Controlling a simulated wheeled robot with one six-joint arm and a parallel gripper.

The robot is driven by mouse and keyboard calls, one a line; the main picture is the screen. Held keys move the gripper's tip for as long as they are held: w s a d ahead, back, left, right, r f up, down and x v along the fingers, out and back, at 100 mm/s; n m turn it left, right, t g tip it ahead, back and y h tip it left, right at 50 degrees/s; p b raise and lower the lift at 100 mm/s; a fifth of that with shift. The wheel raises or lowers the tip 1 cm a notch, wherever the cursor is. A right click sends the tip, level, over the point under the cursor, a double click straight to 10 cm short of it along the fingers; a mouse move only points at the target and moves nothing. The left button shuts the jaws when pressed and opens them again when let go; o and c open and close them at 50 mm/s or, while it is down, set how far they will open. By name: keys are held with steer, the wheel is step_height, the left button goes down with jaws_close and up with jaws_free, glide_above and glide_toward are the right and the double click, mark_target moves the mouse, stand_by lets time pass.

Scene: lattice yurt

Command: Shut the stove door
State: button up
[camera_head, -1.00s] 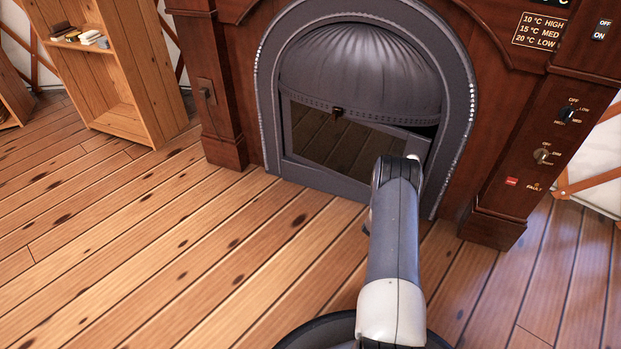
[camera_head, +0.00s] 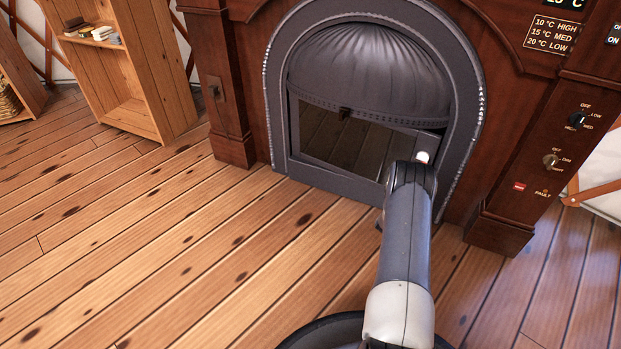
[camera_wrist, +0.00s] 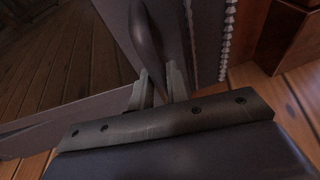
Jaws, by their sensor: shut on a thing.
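The stove door (camera_head: 345,145) is a dark glass panel in a grey metal frame, set low in the stove's arched opening under a ribbed hood. Its right side is partly hidden by my arm in the head view. It looks nearly in line with the surround, but I cannot tell if it is fully closed. In the wrist view the door's glass (camera_wrist: 50,60) is at left, and its curved dark handle (camera_wrist: 147,38) stands upright. My gripper (camera_wrist: 158,76) is shut on the handle's lower part. The gripper's fingers are hidden behind my arm in the head view.
The wooden stove surround (camera_head: 502,215) stands right of the door, with knobs and labels. A beaded arch edge (camera_wrist: 227,40) runs close to the right of my gripper. A wooden shelf (camera_head: 135,75) is at the left. The plank floor (camera_head: 170,260) in front is clear.

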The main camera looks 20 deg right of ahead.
steer(key=shift+n+t+y, duration=0.4)
steer(key=shift+n+t, duration=0.1)
steer(key=shift+w+d, duration=1.4)
steer(key=shift+d, duration=0.2)
steer(key=o, duration=1.4)
steer(key=shift+s+d, duration=0.1)
steer(key=shift+s, duration=0.05)
steer(key=p+v, duration=0.2)
steer(key=shift+s+a+r, duration=0.2)
steer(key=p+v, duration=0.3)
steer(key=v, duration=0.2)
steer(key=shift+a+p, duration=0.2)
steer(key=shift+p, duration=0.1)
